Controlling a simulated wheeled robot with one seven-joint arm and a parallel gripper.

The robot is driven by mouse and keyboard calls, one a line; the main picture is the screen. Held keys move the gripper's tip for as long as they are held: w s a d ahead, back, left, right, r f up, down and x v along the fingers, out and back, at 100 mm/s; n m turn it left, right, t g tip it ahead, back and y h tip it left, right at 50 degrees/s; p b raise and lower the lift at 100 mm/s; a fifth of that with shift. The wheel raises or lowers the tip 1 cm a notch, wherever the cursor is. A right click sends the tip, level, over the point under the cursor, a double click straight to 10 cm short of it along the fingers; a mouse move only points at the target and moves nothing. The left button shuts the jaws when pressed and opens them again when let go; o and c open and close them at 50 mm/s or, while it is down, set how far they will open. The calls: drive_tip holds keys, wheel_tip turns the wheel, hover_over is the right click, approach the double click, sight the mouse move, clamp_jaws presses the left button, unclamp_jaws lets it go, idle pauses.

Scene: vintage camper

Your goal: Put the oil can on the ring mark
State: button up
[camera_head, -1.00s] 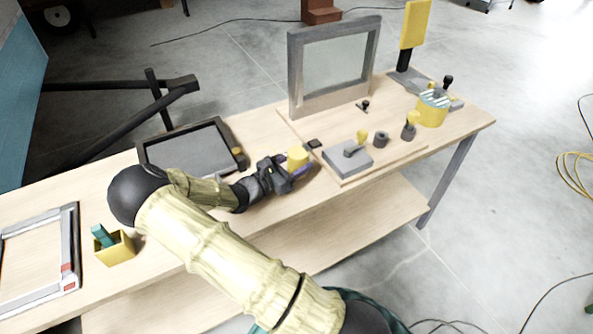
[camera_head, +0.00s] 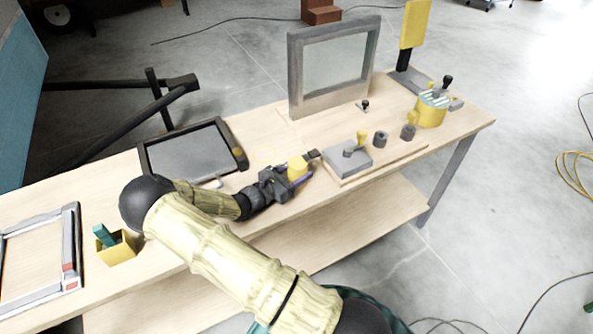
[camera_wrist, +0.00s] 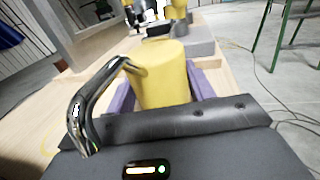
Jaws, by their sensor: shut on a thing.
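The oil can is a yellow can (camera_head: 297,168) with a thin, bent metal spout (camera_wrist: 95,95). My gripper (camera_head: 300,178) is shut on its body, with purple fingers on either side of it in the wrist view. The can is upright or nearly so, over the front middle of the bench. I cannot tell whether its base touches the wood. In the wrist view the spout curves to the left, back towards the camera. A faint yellow curved line (camera_wrist: 48,142) shows on the wood at the lower left of the wrist view. It may be part of the ring mark; most of it is hidden.
A dark-rimmed tray (camera_head: 150,160) lies left of the gripper. A raised board (camera_head: 385,157) to the right carries a grey block (camera_head: 346,160) and small knobs. A framed panel (camera_head: 293,70) stands behind. A yellow box (camera_head: 118,252) and a metal frame (camera_head: 72,245) lie left.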

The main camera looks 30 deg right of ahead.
drive_tip(key=o, duration=1)
drive_tip(key=shift+f, duration=0.15)
drive_tip(key=shift+b, duration=0.35)
drive_tip(key=b+v, duration=0.1)
drive_tip(key=v, duration=0.6)
drive_tip(key=shift+a, duration=0.25)
wheel_tip(320, 180, up, 8)
drive_tip(key=shift+r, duration=0.1)
drive_tip(key=shift+a, duration=0.1)
drive_tip(key=shift+s, duration=0.1)
